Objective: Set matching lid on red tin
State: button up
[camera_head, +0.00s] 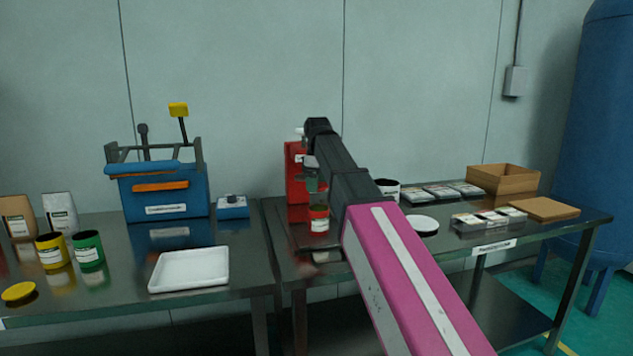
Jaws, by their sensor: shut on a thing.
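The red tin (319,219) with a white label stands upright near the left end of the right table, just left of my arm. Its top is small in view, and I cannot tell whether it is open. My gripper (311,163) is above and slightly behind the tin in the picture, in front of a red machine. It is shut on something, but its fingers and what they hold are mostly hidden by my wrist. No red lid can be made out. A yellow lid (19,291) lies on the left table, and a white lid (422,224) lies on the right table.
Open yellow (51,251) and green (88,249) tins and a white tray (189,270) stand on the left table, with a blue machine (165,192) behind. The red machine (294,168) is close to my gripper. A white tin (388,188) and wooden box (503,180) are at right.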

jog(key=shift+f, duration=3)
jog(key=shift+f, duration=0.6)
jog(key=o, duration=0.9)
jog(key=shift+r, duration=0.25)
jog(key=shift+r, duration=3.75)
jog(key=shift+s, duration=0.1)
